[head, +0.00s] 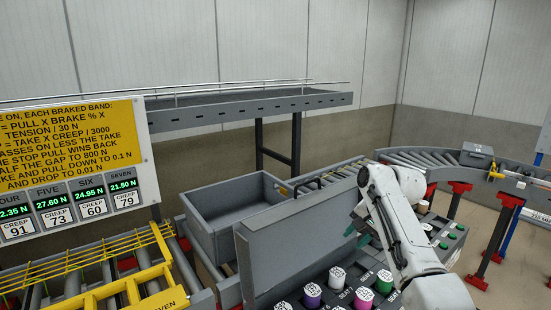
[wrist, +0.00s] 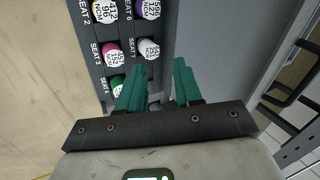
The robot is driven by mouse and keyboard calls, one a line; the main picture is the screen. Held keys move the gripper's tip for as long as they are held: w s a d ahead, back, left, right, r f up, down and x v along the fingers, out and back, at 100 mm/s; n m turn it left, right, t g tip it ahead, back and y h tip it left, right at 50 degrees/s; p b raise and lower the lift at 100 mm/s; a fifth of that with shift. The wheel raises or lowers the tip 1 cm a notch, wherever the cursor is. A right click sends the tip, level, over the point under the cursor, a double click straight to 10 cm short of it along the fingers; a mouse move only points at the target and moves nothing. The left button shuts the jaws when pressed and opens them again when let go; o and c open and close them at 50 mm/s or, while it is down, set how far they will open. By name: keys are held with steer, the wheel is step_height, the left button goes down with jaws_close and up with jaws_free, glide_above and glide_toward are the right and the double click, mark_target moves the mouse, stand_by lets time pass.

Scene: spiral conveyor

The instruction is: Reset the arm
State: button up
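My white arm (head: 400,225) reaches in from the lower right in the head view, bent over a grey rack of coloured cylinders. My gripper (wrist: 159,66) shows two teal fingers standing apart in the wrist view, with nothing held between them. In the head view the fingers show only in part at the arm's left side, close to an upright grey panel (head: 300,232). In the wrist view the fingers point toward the seat rack (wrist: 127,20), with a white-topped cylinder (wrist: 148,49) beyond the gap.
An empty grey bin (head: 233,236) stands left of the panel. Purple (head: 311,296), magenta (head: 364,299) and green (head: 384,281) cylinders sit in the rack. A roller conveyor (head: 440,161) curves behind the arm. A yellow rail frame (head: 120,285) and sign (head: 70,150) are at left.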

steer(key=s+f+n+g+h+b, duration=0.15)
steer(key=s+f+n, duration=0.25)
steer(key=s+f, duration=2.05)
steer(key=s+d+f+n+h+b, duration=0.1)
steer(key=s+d, duration=0.1)
steer(key=s, duration=1.3)
steer(key=s+d+f+n+g+h+b, duration=0.1)
steer(key=s+d+n, duration=0.1)
steer(key=s, duration=1.3)
steer(key=shift+s+d+f+b, duration=0.2)
steer(key=shift+s+d+b, duration=0.15)
steer(key=shift+d, duration=0.4)
